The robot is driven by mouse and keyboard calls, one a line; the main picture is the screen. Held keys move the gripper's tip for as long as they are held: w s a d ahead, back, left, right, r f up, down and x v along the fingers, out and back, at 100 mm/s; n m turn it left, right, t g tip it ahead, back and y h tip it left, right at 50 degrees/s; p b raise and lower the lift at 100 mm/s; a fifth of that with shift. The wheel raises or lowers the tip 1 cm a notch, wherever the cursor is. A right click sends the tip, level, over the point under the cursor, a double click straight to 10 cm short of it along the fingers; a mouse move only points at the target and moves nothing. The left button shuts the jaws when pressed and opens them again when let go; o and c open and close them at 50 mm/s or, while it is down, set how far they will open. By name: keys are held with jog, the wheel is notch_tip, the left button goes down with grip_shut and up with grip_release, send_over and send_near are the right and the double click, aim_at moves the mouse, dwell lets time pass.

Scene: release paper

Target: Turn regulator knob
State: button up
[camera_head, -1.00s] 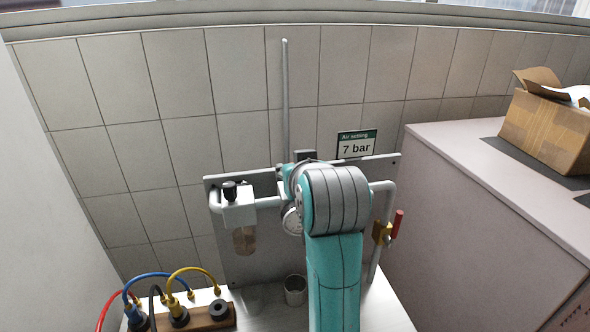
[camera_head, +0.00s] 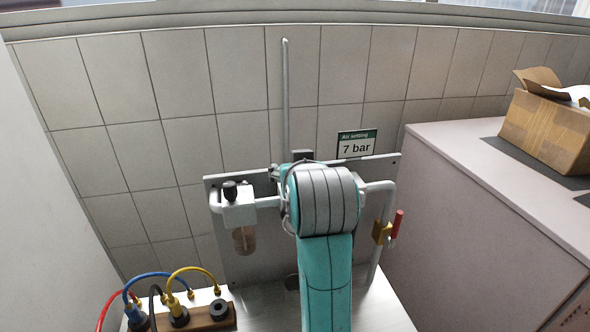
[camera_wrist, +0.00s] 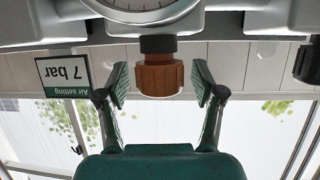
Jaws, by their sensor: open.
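An orange-brown ribbed regulator knob (camera_wrist: 160,78) on a dark collar shows in the wrist view, which is upside down. Part of a round gauge (camera_wrist: 135,6) shows by it at the top edge. My gripper (camera_wrist: 161,82) is open, with one finger on each side of the knob. A gap shows between the knob and each finger. In the head view my teal arm stands in front of the panel (camera_head: 360,180) and hides the knob, the gauge and my gripper. A sign (camera_head: 356,144) reads "Air setting 7 bar"; it also shows in the wrist view (camera_wrist: 63,75).
A filter unit (camera_head: 240,212) with a black top knob is left of my arm. A red-handled valve (camera_head: 397,223) is on the right pipe. A wooden block (camera_head: 208,318) with colored hoses sits at front left. A cardboard box (camera_head: 548,125) lies on the right counter.

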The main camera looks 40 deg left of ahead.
jog(key=v, duration=1.2)
jog(key=shift+f, duration=0.1)
